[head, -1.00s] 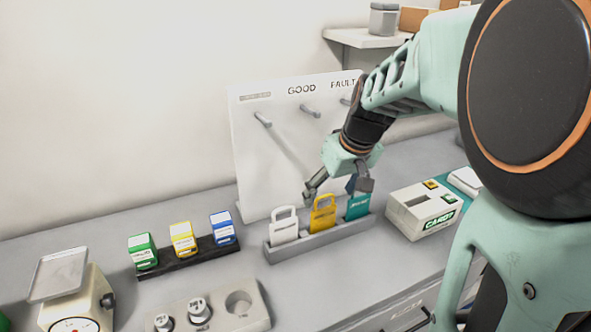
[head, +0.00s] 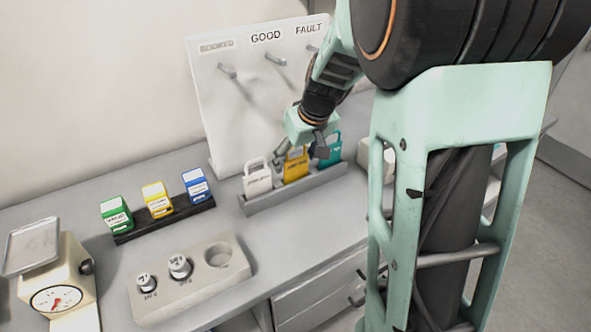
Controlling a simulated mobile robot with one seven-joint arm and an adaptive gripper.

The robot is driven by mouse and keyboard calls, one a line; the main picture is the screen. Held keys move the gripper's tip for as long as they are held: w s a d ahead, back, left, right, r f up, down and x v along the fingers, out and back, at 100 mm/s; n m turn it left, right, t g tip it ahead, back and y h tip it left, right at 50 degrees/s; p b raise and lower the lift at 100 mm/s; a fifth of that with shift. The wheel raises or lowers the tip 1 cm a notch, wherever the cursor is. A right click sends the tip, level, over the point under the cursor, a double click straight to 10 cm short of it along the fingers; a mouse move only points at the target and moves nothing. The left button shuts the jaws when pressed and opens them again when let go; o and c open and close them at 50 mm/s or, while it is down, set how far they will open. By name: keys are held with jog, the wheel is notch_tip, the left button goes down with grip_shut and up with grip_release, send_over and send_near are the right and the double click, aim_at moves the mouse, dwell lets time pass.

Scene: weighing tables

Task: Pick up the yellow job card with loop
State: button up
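The yellow job card with loop (head: 295,171) stands upright in a grey rack, between a white card (head: 257,182) on the left and a teal card (head: 335,150) on the right. My gripper (head: 299,156) points down at the yellow card, with its fingers spread to either side of the loop. It looks open. The wrist and fingers hide part of the loop, and I cannot tell whether a finger touches it.
The grey rack (head: 292,194) stands before a white pegboard (head: 222,120). A weight block (head: 205,285) and a scale (head: 55,270) are nearer. My arm hides the right side.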

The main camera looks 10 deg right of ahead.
jog(key=c, duration=0.7)
jog(key=shift+o, duration=0.2)
